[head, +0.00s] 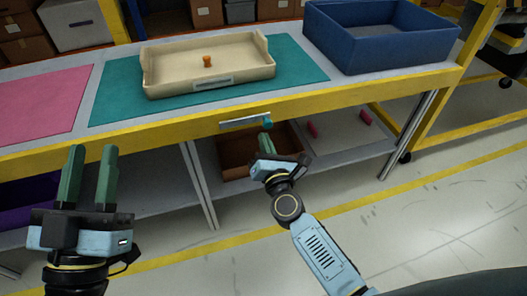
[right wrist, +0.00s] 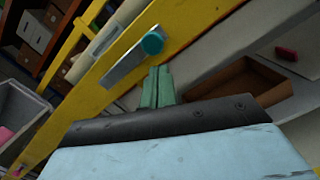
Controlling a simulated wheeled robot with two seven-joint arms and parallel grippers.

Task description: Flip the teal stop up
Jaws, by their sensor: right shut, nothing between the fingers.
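The teal stop (head: 268,122) is a small round piece at the right end of a grey metal bar (head: 240,121) on the yellow front edge of the workbench. In the right wrist view the teal stop (right wrist: 153,43) sits at the upper end of the slanted grey bar (right wrist: 125,63). My right gripper (head: 264,138) is shut and empty, with its green fingertips just below the stop. In the right wrist view its fingertips (right wrist: 158,70) are close under the stop; I cannot tell whether they touch. My left gripper (head: 91,150) is open and empty, in front of the bench at the left.
A beige tray (head: 153,85) with an orange knob (head: 207,62) stands on a teal mat (head: 112,105). A blue bin (head: 385,52) stands to its right, a pink mat (head: 40,103) lies left.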

